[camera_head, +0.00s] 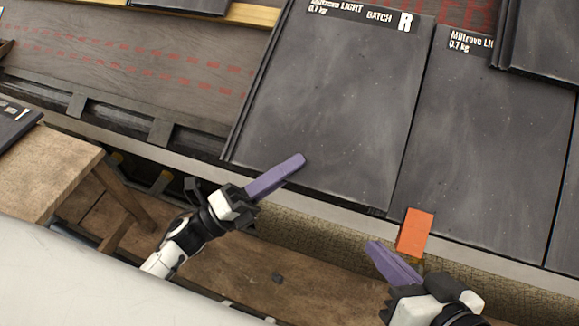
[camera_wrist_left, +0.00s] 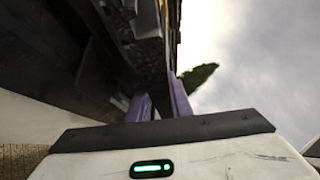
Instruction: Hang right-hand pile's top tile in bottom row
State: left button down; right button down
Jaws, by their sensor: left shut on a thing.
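A dark grey tile with an "R" label (camera_head: 325,100) lies on the roof slope in the head view, its lower edge at the eave. My left gripper (camera_head: 275,176) is shut on its lower left part, one purple finger lying across the upper face. In the left wrist view both purple fingers (camera_wrist_left: 160,102) close against a dark edge; the contact is partly hidden. My right gripper (camera_head: 393,262) is below the eave, right of this tile and apart from it. Only one of its purple fingers shows clearly.
Another labelled tile (camera_head: 485,140) lies to the right of the R tile. An orange block (camera_head: 415,232) sits at the eave near my right gripper. A wooden stand (camera_head: 60,165) with a dark tile (camera_head: 14,128) is at left. Bare underlay (camera_head: 130,60) and battens lie left of the R tile.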

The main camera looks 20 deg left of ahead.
pick_arm(q)
jog(key=shift+s+r, duration=0.1)
jog(key=shift+s, duration=0.05)
dwell(0.7)
jog(key=c, duration=1.5)
grip_release()
jog(key=shift+c, duration=0.2)
jog(key=shift+f, duration=0.3)
jog(key=v, duration=0.7)
jog(key=shift+s+a, duration=0.15)
jog(key=shift+a, duration=0.05)
jog(key=shift+r, duration=0.1)
jog(key=s+r+p, duration=0.1)
jog(key=r+p, duration=0.1)
jog(key=p, duration=0.1)
jog(key=s+r+p, duration=0.1)
jog(key=r, duration=0.1)
jog(key=shift+s+r+p, duration=0.1)
jog(key=shift+s+p, duration=0.2)
